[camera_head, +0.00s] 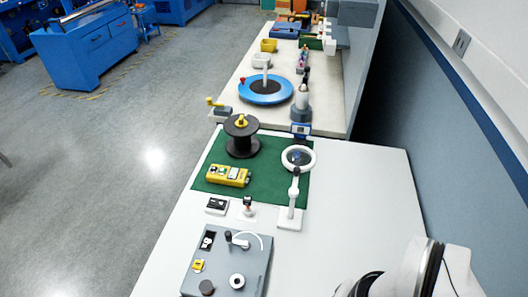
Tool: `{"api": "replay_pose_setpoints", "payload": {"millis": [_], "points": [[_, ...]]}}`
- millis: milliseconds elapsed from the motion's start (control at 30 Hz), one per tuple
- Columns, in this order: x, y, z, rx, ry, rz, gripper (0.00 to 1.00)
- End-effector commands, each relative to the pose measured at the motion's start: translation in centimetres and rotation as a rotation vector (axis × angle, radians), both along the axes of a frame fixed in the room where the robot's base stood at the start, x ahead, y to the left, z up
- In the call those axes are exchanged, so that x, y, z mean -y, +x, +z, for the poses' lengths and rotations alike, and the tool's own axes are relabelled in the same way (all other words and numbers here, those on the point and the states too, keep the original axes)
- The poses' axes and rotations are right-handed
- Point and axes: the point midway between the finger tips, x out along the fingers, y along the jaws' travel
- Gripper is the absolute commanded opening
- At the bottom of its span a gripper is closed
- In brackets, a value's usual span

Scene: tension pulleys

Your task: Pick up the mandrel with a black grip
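I cannot tell for sure which thing is the mandrel with a black grip. A small upright piece with a dark top (248,203) stands on a white base on the white table, just in front of the green mat. Another slim dark-topped piece (305,78) stands farther back, behind a grey-and-white fixture (301,105). Both are too small to make out well. A white part of my arm shows at the bottom right. My gripper is not in view.
The green mat (208,168) bears a black spool (242,147) and a yellow meter (228,175). A magnifier stand (290,218) is at its right edge. A grey control box (250,273) is nearer. The blue turntable (250,97) is farther back. The table's right side is clear.

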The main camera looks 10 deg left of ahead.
Motion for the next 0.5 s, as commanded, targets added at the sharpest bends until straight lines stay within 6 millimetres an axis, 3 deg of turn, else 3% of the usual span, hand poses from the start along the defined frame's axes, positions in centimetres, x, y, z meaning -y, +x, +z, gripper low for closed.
{"api": "replay_pose_setpoints", "payload": {"millis": [333,367,500], "points": [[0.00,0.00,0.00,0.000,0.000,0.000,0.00],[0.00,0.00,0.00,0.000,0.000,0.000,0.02],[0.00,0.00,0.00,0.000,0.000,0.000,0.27]]}}
